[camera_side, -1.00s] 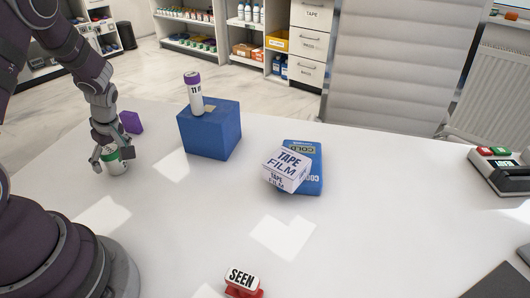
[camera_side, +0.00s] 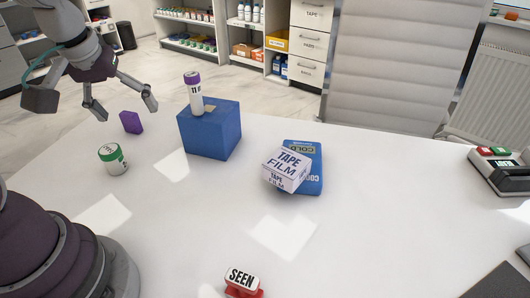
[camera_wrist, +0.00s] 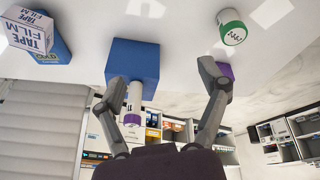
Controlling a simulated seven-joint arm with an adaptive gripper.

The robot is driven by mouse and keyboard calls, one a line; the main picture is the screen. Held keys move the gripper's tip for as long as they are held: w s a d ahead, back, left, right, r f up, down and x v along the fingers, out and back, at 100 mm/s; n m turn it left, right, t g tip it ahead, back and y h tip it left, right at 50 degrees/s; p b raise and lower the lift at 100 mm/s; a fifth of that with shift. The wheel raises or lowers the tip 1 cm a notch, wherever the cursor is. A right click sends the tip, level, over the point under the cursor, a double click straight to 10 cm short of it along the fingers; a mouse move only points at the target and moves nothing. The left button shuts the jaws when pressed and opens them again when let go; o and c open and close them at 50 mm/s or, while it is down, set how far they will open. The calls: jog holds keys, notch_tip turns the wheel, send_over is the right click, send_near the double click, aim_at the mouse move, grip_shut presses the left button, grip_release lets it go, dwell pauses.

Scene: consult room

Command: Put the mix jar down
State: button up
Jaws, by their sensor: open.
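The mix jar (camera_side: 113,159), a white jar with a green lid, stands on the white table (camera_side: 330,235) at the left in the side view. It also shows in the wrist view (camera_wrist: 233,34) near the top right. My gripper (camera_side: 126,112) is open and empty, raised above and apart from the jar. Its two spread fingers also show in the wrist view (camera_wrist: 163,83).
A purple block (camera_side: 131,122) stands behind the jar. A blue block (camera_side: 210,130) holds an upright purple-capped tube (camera_side: 194,93). A TAPE FILM box (camera_side: 286,169) rests on a blue COLD pack (camera_side: 312,180). A SEEN stamp (camera_side: 242,281) is at the front.

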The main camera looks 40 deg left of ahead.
jog(key=s+d+r+m+t+h, duration=0.1)
jog(key=s+d+r+m+t, duration=0.1)
jog(key=d+m, duration=0.5)
jog(key=shift+s+r+m+h, duration=0.15)
jog(key=shift+s+m+h, duration=0.25)
jog(key=shift+s+m, duration=0.5)
jog(key=shift+w+a, duration=0.1)
jog(key=shift+w, duration=0.1)
